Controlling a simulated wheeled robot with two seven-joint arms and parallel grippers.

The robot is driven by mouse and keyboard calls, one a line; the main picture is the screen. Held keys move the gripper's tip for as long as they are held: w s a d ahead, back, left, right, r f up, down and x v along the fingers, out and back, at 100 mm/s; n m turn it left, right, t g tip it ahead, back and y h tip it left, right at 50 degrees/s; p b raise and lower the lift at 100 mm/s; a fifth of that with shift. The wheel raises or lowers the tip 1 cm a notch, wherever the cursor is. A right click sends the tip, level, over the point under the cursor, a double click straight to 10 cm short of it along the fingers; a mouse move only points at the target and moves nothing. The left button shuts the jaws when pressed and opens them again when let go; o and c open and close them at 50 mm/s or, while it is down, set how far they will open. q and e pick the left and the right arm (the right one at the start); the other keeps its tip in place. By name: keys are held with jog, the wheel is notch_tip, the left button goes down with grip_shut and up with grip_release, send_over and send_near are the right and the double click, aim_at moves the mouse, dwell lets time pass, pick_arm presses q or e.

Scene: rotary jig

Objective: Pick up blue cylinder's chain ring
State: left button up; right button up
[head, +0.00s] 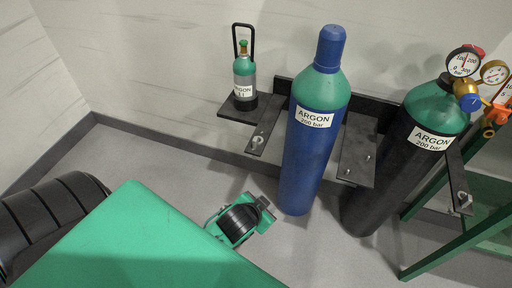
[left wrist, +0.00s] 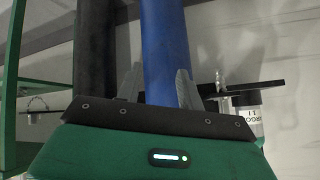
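The blue cylinder (head: 310,155), with a green shoulder and an ARGON label, stands upright against the wall rack; it also shows in the left wrist view (left wrist: 166,50). A small pale metal ring (head: 257,142) sits on the rack's left bracket, left of the blue cylinder; it appears in the left wrist view (left wrist: 219,82) right of the fingers. My left gripper (head: 262,207) is low, left of the blue cylinder's lower part. Its two grey fingers (left wrist: 158,75) are apart with nothing seen between them, the blue cylinder behind. My right gripper is out of view.
A dark argon cylinder (head: 393,168) with gauges (head: 465,62) stands at right. A small argon bottle (head: 244,77) stands on the left shelf (head: 232,113). Another ring (head: 463,199) is on the right bracket. A green frame (head: 425,245) is far right. Floor at left is clear.

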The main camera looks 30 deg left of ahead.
pick_arm(q)
jog(key=w+d+r+m+t+h, duration=0.1)
jog(key=w+d+r+m+t, duration=0.2)
jog(key=w+r, duration=0.45)
jog(key=w+d+r+m+t+h, duration=0.1)
jog(key=w+r+m+t+h, duration=0.1)
jog(key=w+r+t, duration=0.5)
jog(key=d+r+m+g+h, duration=1)
jog(key=m+h, duration=0.5)
jog(key=m, duration=0.4)
jog(key=m+g+y, duration=0.7)
jog(key=g+y, duration=0.2)
jog(key=y, duration=0.9)
send_over(257, 139)
jog(key=f, duration=0.9)
jog(key=w+f, duration=0.1)
jog(key=f, duration=0.3)
jog(key=shift+a+f+b, duration=0.2)
jog(key=shift+a+b, duration=0.1)
jog(key=f, duration=0.5)
jog(key=shift+s, duration=0.2)
jog(key=shift+a+f, duration=0.1)
jog(key=shift+f, duration=0.25)
grip_shut()
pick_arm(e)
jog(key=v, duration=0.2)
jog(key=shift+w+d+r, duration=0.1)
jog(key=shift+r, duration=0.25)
